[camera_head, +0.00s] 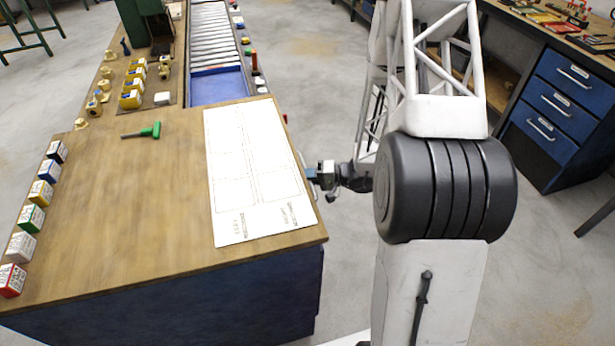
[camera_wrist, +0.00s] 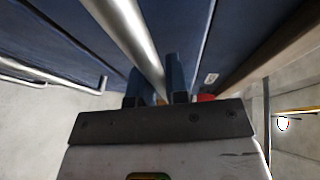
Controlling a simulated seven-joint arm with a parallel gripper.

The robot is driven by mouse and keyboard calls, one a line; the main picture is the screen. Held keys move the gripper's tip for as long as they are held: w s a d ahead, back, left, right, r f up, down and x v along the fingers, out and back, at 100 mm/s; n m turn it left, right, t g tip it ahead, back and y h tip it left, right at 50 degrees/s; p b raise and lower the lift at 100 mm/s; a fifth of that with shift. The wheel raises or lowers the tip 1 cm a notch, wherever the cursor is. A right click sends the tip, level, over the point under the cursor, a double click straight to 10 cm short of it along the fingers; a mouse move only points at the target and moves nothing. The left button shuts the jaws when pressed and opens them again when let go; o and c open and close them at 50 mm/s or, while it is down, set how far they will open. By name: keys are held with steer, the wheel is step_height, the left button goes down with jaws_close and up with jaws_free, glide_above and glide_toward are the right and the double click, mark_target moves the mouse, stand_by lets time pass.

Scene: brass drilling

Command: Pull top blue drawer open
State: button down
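My gripper (camera_wrist: 158,88) is at the right side of the wooden bench in the head view (camera_head: 316,176), just below the top's edge. In the wrist view a silver bar handle (camera_wrist: 128,28) on a blue drawer front (camera_wrist: 180,28) runs down between my two blue fingers. The fingers are close together with the bar filling the gap, so my gripper looks shut on the handle. The drawer front lies beside the wooden edge of the bench top (camera_wrist: 262,45). In the head view the drawer fronts on this side are hidden by the bench top.
Another silver handle (camera_wrist: 50,75) on a blue front shows at left in the wrist view. The bench top carries a white sheet (camera_head: 255,170), a green-handled tool (camera_head: 150,130) and several small boxes. A separate blue drawer cabinet (camera_head: 565,100) stands at right. Grey floor lies between.

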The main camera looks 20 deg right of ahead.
steer(key=shift+d, duration=0.15)
steer(key=d, duration=2.8)
steer(key=shift+d, duration=0.25)
steer(key=c, duration=1.1)
jaws_free()
steer(key=shift+c, duration=0.2)
steer(key=v, duration=0.7)
steer(key=shift+s+d, duration=0.15)
steer(key=shift+d, duration=0.2)
steer(key=shift+r, duration=0.1)
